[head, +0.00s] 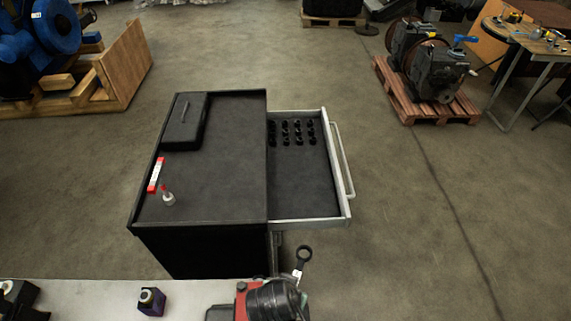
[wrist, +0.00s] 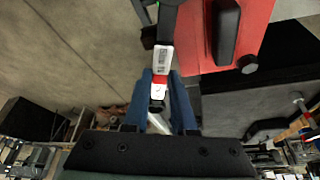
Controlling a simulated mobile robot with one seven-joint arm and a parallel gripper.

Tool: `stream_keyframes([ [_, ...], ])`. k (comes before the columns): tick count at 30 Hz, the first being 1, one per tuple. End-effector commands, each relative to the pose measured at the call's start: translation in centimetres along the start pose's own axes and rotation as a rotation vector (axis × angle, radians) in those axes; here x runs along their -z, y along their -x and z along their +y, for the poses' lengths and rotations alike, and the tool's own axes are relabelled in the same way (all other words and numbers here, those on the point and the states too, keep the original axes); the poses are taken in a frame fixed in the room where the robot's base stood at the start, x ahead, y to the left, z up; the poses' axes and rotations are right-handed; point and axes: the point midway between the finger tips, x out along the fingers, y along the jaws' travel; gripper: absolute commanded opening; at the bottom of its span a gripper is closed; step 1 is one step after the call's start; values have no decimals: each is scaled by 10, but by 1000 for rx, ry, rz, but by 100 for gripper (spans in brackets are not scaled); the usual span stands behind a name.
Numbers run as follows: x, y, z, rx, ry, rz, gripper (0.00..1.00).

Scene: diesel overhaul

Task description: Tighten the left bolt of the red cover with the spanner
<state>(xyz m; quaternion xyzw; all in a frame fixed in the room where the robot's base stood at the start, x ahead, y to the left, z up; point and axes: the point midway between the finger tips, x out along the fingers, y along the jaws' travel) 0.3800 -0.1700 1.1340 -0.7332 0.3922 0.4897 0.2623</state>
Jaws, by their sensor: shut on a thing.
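The red cover (wrist: 232,45) fills the upper right of the wrist view, with a black handle-like bar on it and a dark round bolt head (wrist: 248,64) at its lower edge. In the head view only a small part of the cover (head: 241,308) shows beside my arm. The dark spanner (wrist: 166,25) has a white and red label and runs up out of the wrist view, left of the cover. My gripper (wrist: 160,105), with blue fingers, is shut on the spanner's shaft.
A black tool cart (head: 225,160) stands beyond the bench, its drawer (head: 305,205) open with several dark sockets. A black case (head: 184,122), a red-white item (head: 156,175) and a small bottle (head: 168,198) sit on top. A purple block (head: 151,301) stands on the bench.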

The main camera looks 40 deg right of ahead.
Motion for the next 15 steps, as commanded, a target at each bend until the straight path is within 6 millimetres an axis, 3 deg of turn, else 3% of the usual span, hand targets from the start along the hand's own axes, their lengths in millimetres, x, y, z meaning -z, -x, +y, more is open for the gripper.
stream_keyframes([
  [6, -1, 1, 18, -75, -181, 1, 0],
  [15, -1, 1, 19, -83, -200, 2, 0],
])
